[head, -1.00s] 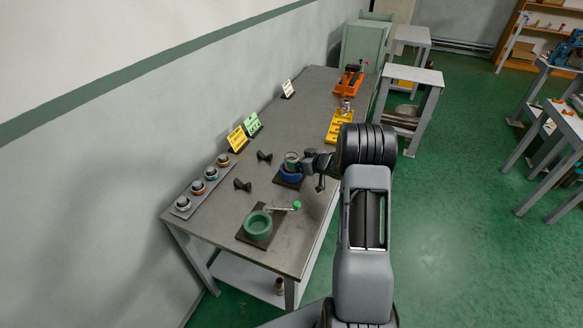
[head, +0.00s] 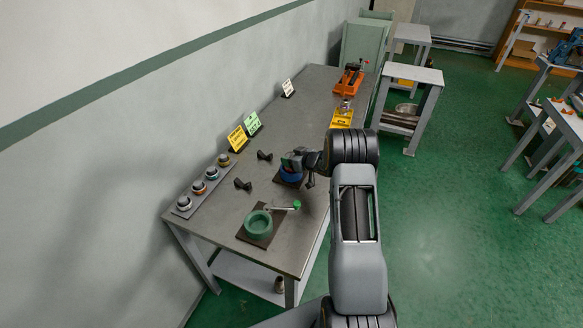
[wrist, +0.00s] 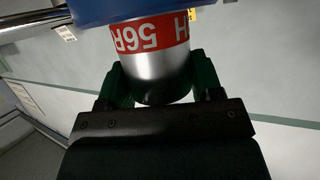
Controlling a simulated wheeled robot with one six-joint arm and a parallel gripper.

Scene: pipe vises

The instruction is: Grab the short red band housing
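The short red band housing (wrist: 152,60) is a metal cylinder with a red band and white characters, upside down in the wrist view. It stands in the blue vise (wrist: 140,8), which also shows in the head view (head: 291,175) on a dark plate. My gripper (wrist: 160,72) has one green finger on each side of the housing, below the band. The fingers look close against the metal, but I cannot tell whether they press on it. In the head view my gripper (head: 294,159) hides most of the housing.
A green ring-shaped vise (head: 258,224) with a green-knobbed handle (head: 297,205) is nearer on the workbench (head: 222,217). Several small parts stand on a grey strip (head: 183,213) by the wall. A yellow holder (head: 342,119) and an orange vise (head: 350,78) are farther back.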

